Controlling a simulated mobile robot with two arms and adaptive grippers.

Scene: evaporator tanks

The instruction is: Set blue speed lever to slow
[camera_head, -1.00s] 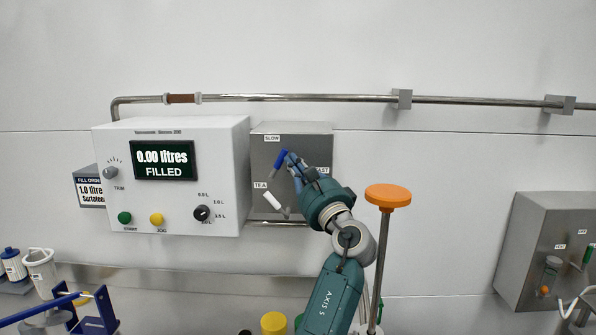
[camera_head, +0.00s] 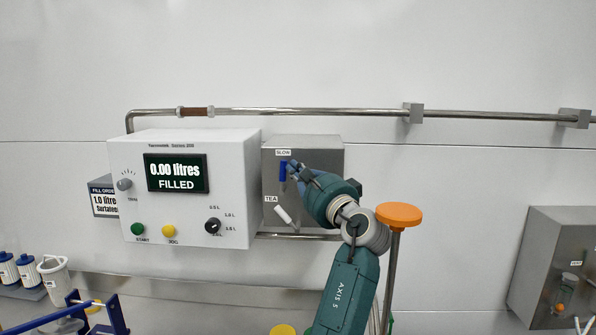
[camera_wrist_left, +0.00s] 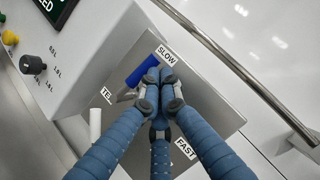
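The blue speed lever (camera_head: 283,171) is on the grey metal box (camera_head: 325,153) and points nearly straight up, just under the SLOW label (camera_head: 283,153). The wrist view shows the blue lever (camera_wrist_left: 143,70) below the SLOW label (camera_wrist_left: 166,54), with the FAST label (camera_wrist_left: 186,149) on the other side. My left gripper (camera_head: 292,169) is at the lever's right side. Its blue fingers (camera_wrist_left: 160,80) are drawn together, tips against or very near the lever; I cannot tell exact contact. The lever seems beside the fingers, not between them. My right gripper is not in view.
A white lever (camera_head: 284,215) sits lower on the same box, by the TEA label. The white control box (camera_head: 185,212) reads 0.00 litres FILLED and stands left. An orange-topped post (camera_head: 399,215) is right of my arm. A pipe (camera_head: 310,112) runs above.

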